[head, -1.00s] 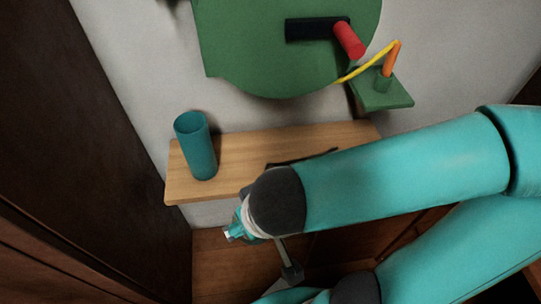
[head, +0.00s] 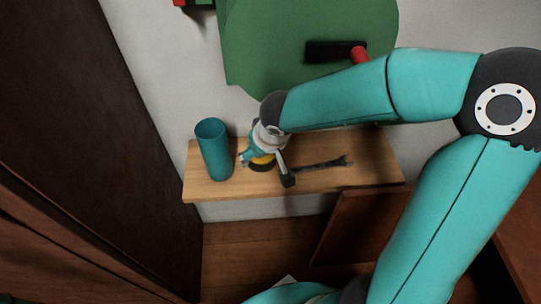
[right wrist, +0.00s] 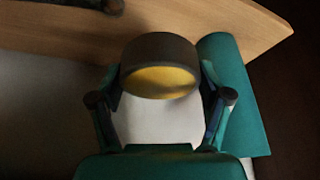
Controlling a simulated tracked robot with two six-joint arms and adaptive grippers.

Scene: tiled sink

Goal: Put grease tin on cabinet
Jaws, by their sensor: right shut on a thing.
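The grease tin (head: 261,163) is a short, round, dark tin with a yellow face. My right gripper (head: 266,167) is shut on it, over the light wooden ledge (head: 225,190) against the wall. I cannot tell from the head view whether the tin touches the ledge. In the right wrist view the tin (right wrist: 160,65) sits between the two fingers, its yellow face towards the camera, the wood behind it. I cannot tell whether this ledge is the cabinet; brown wooden panels (head: 365,228) stand below it. My left gripper is not in view.
A tall teal cup (head: 214,152) stands on the ledge, just left of the tin. A dark tool (head: 322,164) lies to the right. A green panel with a red-ended handle (head: 335,50) is above. A dark wooden side (head: 110,130) rises at left.

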